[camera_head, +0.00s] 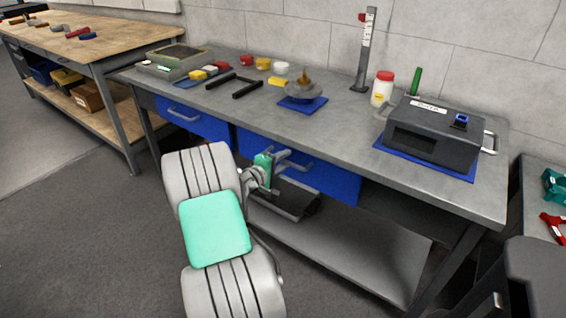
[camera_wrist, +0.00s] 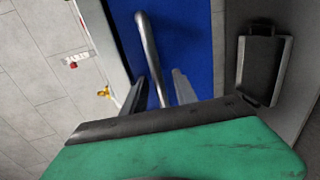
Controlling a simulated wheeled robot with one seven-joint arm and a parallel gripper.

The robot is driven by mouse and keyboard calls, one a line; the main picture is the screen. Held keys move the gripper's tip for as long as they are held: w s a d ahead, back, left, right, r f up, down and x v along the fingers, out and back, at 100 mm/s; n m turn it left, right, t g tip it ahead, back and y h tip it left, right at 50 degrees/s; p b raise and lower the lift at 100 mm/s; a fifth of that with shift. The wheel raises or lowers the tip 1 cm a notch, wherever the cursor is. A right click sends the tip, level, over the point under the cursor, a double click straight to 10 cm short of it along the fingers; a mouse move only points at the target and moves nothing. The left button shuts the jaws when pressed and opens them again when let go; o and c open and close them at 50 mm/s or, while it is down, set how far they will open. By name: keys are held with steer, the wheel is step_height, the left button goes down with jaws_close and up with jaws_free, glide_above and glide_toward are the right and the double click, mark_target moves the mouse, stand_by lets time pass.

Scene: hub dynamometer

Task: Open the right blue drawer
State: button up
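The right blue drawer (camera_head: 335,183) is under the grey workbench, and its front looks about flush with the bench; no opened interior shows. Its blue front (camera_wrist: 186,30) also fills the middle of the wrist view. Its grey bar handle (camera_wrist: 146,42) runs down between my fingers. My gripper (camera_wrist: 160,76) is open, with one finger on each side of the handle and blue showing between the bar and the right finger. In the head view my gripper (camera_head: 281,158) is at the drawer front, and my arm partly hides the drawer's left part.
The left blue drawer (camera_head: 195,120) is shut beside it. A dark tray (camera_head: 285,198) lies on the lower shelf (camera_head: 350,250) below my gripper. The bench top (camera_head: 340,125) holds a dark machine (camera_head: 432,130), a white bottle (camera_head: 382,90) and several small parts. Open floor lies at left.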

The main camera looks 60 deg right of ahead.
jaws_close()
stand_by(0.3)
stand_by(1.1)
